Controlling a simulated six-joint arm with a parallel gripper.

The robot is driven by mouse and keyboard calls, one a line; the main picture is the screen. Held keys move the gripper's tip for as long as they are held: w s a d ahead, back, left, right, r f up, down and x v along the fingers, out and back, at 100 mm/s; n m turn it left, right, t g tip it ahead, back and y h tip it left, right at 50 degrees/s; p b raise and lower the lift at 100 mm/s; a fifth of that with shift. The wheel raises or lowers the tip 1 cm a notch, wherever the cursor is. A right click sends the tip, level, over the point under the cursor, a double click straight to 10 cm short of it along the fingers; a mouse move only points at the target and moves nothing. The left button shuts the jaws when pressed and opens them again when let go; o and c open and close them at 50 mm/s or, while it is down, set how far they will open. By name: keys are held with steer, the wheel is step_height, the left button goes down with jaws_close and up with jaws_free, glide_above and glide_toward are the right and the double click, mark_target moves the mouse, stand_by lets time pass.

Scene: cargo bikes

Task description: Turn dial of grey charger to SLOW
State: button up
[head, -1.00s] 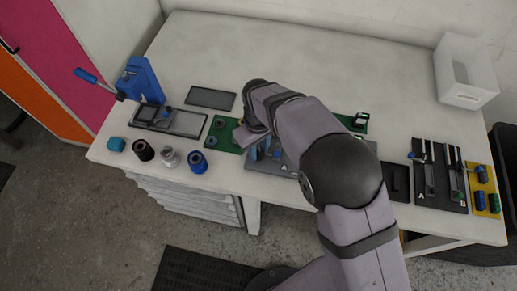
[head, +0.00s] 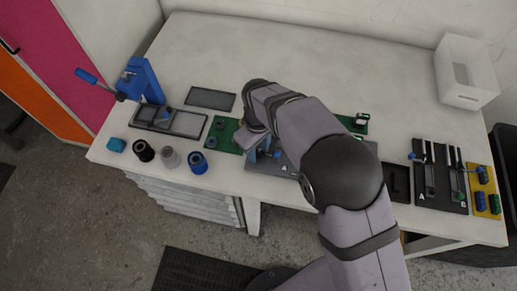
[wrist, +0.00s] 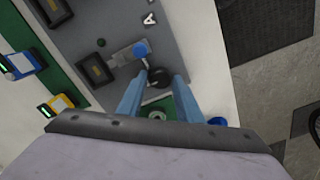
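My gripper (wrist: 160,79) shows in the wrist view as two light blue fingers, pointing down at a grey plate (wrist: 188,45) marked A. The fingers are apart. A black rounded knob (wrist: 159,78) lies between their tips; I cannot tell whether they touch it. A blue-capped grey part (wrist: 127,54) sits just beyond the tips. I cannot make out a grey charger or a SLOW marking. A blue device (wrist: 17,65) and a yellow device (wrist: 60,104) stand on a green strip at the left. In the head view my arm hides much of this area.
In the head view, a blue press (head: 143,80) and several small cylinders, including a blue one (head: 197,163), stand on the left. A white bin (head: 463,72) is at the back right. Black rail plates (head: 437,180) lie at the right. The table's back middle is clear.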

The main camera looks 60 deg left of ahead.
mark_target(259, 153)
steer(key=shift+r+b, duration=1)
steer(key=shift+r, duration=2.65)
steer(key=w+d+r+m, duration=0.1)
steer(key=w+d+m, duration=0.4)
steer(key=w+d, duration=0.65)
steer(key=w+d+r+m, duration=0.1)
steer(key=w+d+m, duration=0.55)
steer(key=d, duration=0.75)
steer(key=s+d+f+m, duration=0.1)
steer(key=s+d+m, duration=0.2)
steer(key=d, duration=0.9)
steer(key=s+d+f+m, duration=0.1)
steer(key=s+d+m, duration=0.2)
steer(key=d, duration=1)
steer(key=m, duration=0.3)
steer(key=shift+s, duration=0.2)
